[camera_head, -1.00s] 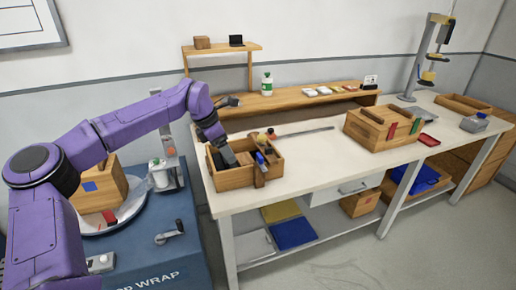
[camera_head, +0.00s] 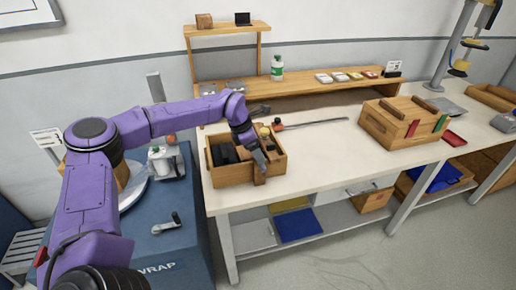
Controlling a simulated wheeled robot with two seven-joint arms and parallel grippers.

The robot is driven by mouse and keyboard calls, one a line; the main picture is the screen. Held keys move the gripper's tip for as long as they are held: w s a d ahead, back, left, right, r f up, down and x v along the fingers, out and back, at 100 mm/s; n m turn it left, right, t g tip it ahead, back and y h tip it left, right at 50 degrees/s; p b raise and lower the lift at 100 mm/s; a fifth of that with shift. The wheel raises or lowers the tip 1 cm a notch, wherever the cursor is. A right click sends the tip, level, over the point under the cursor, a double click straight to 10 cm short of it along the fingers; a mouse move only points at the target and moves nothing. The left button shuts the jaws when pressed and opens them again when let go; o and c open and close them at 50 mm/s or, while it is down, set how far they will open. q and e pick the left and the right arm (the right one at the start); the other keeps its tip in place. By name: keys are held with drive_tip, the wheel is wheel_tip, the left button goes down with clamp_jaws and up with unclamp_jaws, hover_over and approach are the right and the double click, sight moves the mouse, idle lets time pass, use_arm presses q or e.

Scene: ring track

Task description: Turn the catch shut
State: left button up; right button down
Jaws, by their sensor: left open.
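An open wooden box (camera_head: 233,176) stands at the left end of the workbench, with dark items (camera_head: 224,154) inside it. A small upright wooden piece (camera_head: 259,178) shows at its front wall; I cannot tell whether it is the catch. My left gripper (camera_head: 262,165) is open and points down at the front right part of this box, close to the wooden piece. I cannot tell whether it touches it. The gripper and wrist hide part of the box's inside. My right gripper is not in view. No catch can be made out clearly.
A second wooden box (camera_head: 388,130) with red and green pieces stands further right on the workbench (camera_head: 325,155). A long thin rod (camera_head: 318,123) lies behind. A blue wrap machine (camera_head: 178,240) with a crank stands left.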

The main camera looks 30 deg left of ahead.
use_arm(q)
drive_tip(key=shift+w+d+f, duration=0.15)
drive_tip(key=shift+w+f, duration=0.05)
drive_tip(key=shift+f, duration=0.25)
drive_tip(key=shift+s+r, duration=0.1)
drive_tip(key=c, duration=1.1)
drive_tip(key=shift+o, duration=0.2)
